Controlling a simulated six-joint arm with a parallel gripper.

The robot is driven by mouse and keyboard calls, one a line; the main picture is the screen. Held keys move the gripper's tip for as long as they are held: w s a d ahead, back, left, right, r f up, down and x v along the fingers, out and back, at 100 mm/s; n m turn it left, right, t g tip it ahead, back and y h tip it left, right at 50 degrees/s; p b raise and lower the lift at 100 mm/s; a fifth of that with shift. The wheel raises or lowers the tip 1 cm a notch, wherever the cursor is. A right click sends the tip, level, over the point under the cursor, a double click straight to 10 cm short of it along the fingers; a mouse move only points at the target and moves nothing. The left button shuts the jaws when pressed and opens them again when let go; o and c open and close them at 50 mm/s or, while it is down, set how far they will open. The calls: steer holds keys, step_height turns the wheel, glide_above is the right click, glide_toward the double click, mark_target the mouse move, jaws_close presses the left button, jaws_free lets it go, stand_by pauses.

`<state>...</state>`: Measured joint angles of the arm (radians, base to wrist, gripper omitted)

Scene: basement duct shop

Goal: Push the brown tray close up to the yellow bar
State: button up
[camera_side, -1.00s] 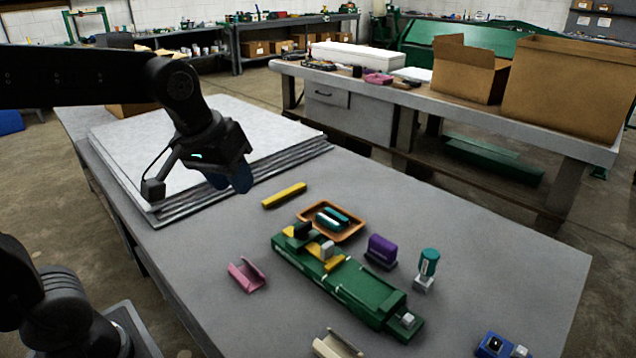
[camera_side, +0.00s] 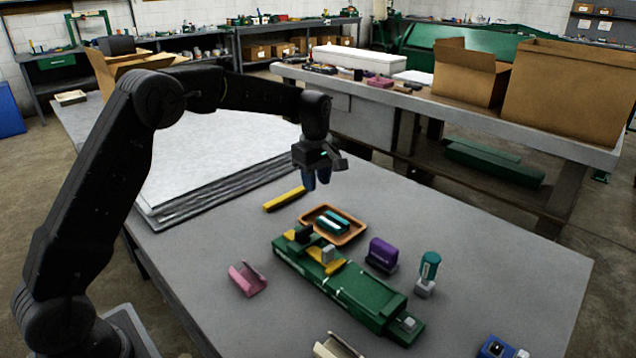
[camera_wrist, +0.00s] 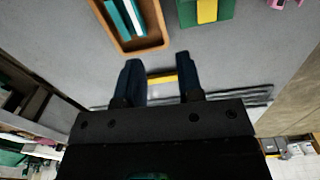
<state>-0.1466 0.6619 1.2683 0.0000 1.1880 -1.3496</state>
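The brown tray (camera_side: 357,229) is shallow and sits on the grey table beside the green vise. Teal and white pieces lie in it. The yellow bar (camera_side: 284,199) lies on the table to the left of the tray in the side view, with a gap of bare table between them. My gripper (camera_side: 317,184) points down above the table near the bar's right end. In the wrist view, its two blue fingers (camera_wrist: 158,62) stand apart with nothing held. Part of the yellow bar (camera_wrist: 162,79) shows beyond and between them, and the tray (camera_wrist: 151,44) is cut off at the top.
The green vise (camera_side: 365,293) stands directly in front of the tray. A purple block (camera_side: 382,252) and a teal-topped stamp (camera_side: 428,269) are to its right, a pink channel (camera_side: 247,279) to its left. Stacked sheets (camera_side: 205,155) lie behind the bar.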

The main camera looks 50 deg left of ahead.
mark_target(318, 228)
steer(key=shift+w+a+f+n, duration=0.2)
steer(key=shift+w+f, duration=0.1)
steer(key=shift+f, duration=0.2)
steer(key=shift+w+a+f+n, duration=0.1)
steer(key=shift+w+f+n, duration=0.15)
steer(key=shift+f, duration=0.2)
step_height(318, 228, down, 14)
steer(key=shift+r, duration=0.1)
jaws_close()
stand_by(0.4)
